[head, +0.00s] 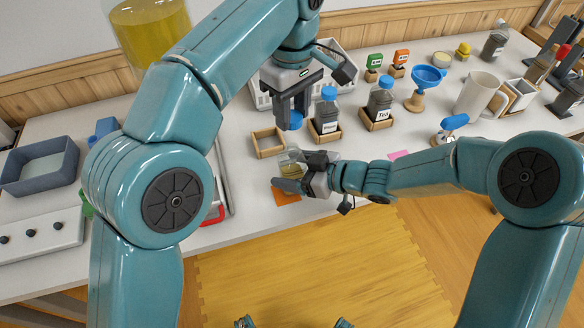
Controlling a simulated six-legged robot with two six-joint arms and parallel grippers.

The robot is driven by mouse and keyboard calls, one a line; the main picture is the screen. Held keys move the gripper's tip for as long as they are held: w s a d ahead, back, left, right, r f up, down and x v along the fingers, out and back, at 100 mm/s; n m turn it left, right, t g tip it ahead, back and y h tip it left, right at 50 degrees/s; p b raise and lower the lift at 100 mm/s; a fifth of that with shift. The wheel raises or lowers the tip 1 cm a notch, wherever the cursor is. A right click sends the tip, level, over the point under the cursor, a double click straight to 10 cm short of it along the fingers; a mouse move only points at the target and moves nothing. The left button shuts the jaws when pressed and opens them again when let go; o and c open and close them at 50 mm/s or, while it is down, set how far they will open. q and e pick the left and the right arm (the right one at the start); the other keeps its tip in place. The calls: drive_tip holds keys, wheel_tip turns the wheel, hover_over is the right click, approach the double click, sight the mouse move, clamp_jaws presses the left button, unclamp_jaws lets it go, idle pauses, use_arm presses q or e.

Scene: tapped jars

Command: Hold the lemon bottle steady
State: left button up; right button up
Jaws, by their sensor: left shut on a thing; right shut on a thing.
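A small clear jar with pale yellow content (292,170), likely the lemon bottle, stands near the table's front edge, upright or nearly so; no label on it is readable. My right gripper (303,175) comes in from the right and is shut around it, hiding part of its side. My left gripper (292,116) points down above and behind the jar. It is shut on a small blue thing (297,121) that looks like a cap, apart from the jar. An orange mat (286,196) lies under or just in front of the jar.
An empty wooden tray (268,143) stands just behind the jar. Two blue-capped dark bottles, one (327,112) and one labelled Tea (380,103), stand in wooden holders to the right. A blue funnel (428,76) and white mug (478,94) are farther right. A large yellow-filled container (150,28) is at upper left.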

drive_tip(key=o, duration=1.2)
drive_tip(key=shift+c, duration=0.2)
drive_tip(key=v, duration=1.2)
use_arm(q)
drive_tip(key=shift+d, duration=0.1)
use_arm(e)
drive_tip(key=shift+d, duration=0.1)
